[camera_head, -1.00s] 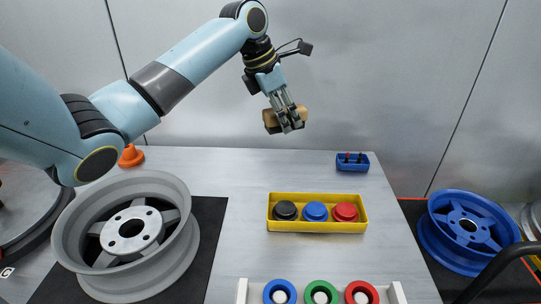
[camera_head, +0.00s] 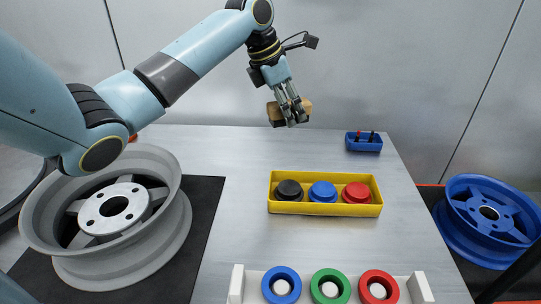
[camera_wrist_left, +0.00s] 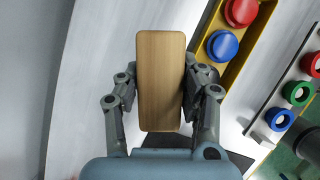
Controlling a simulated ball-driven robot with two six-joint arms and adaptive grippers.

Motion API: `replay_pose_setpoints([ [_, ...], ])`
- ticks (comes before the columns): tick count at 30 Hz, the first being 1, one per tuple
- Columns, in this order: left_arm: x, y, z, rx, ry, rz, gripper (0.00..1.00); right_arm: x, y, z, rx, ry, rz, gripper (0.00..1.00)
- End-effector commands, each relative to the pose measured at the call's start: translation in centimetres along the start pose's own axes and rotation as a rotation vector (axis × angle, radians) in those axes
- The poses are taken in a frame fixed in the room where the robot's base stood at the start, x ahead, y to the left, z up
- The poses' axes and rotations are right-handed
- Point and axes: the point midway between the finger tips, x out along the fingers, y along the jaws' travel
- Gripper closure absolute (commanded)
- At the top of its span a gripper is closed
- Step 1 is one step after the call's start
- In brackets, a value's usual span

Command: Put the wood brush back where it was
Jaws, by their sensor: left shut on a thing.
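The wood brush (camera_head: 275,113) is a tan wooden block, held above the far part of the table. My left gripper (camera_head: 291,112) is shut on it; in the left wrist view the brush (camera_wrist_left: 160,80) stands lengthwise between the two fingers (camera_wrist_left: 160,95). Only its plain wooden face shows there; I cannot see any bristles. The brush is apart from the table and from the trays. My right gripper is not in view.
A yellow tray (camera_head: 325,209) holds black, blue and red knobs. A small blue box (camera_head: 364,146) stands at the back right. A white rack with coloured rings (camera_head: 236,284) is in front. A grey wheel (camera_head: 165,235) lies left, a blue wheel (camera_head: 457,225) right. The table's back left is clear.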

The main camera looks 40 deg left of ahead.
Motion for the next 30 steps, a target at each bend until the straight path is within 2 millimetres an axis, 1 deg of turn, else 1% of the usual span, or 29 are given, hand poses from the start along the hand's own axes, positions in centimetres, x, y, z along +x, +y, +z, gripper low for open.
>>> replay_pose_setpoints([
  [1,1.4,0.0,-0.6,0.000,0.002,-0.001,1.00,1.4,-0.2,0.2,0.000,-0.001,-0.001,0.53],
  [3,2.1,0.0,-0.9,-0.001,0.003,-0.002,1.00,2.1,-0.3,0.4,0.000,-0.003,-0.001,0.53],
  [5,2.5,0.1,-1.1,-0.001,0.004,-0.002,1.00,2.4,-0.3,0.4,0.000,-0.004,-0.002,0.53],
  [8,3.1,1.1,-1.4,-0.004,0.005,0.000,1.00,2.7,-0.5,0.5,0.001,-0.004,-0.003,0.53],
  [11,4.2,3.2,-2.0,-0.005,0.006,0.000,1.00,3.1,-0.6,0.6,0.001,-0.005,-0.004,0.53],
  [15,6.2,6.8,-3.0,-0.006,0.006,-0.001,1.00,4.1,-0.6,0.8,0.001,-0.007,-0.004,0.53],
  [18,7.4,9.0,-3.6,-0.006,0.005,-0.002,1.00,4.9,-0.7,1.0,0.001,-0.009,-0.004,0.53],
  [21,8.2,10.6,-4.0,-0.004,0.004,-0.002,1.00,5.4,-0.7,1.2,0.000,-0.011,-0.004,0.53],
  [24,8.6,11.4,-4.2,-0.002,0.003,-0.002,1.00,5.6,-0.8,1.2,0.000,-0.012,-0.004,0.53],
  [27,8.9,11.7,-4.4,-0.001,0.003,-0.002,1.00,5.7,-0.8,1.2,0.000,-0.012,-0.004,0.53],
  [30,10.1,11.6,-4.9,-0.001,0.005,-0.003,1.00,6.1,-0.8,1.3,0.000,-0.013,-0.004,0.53],
])
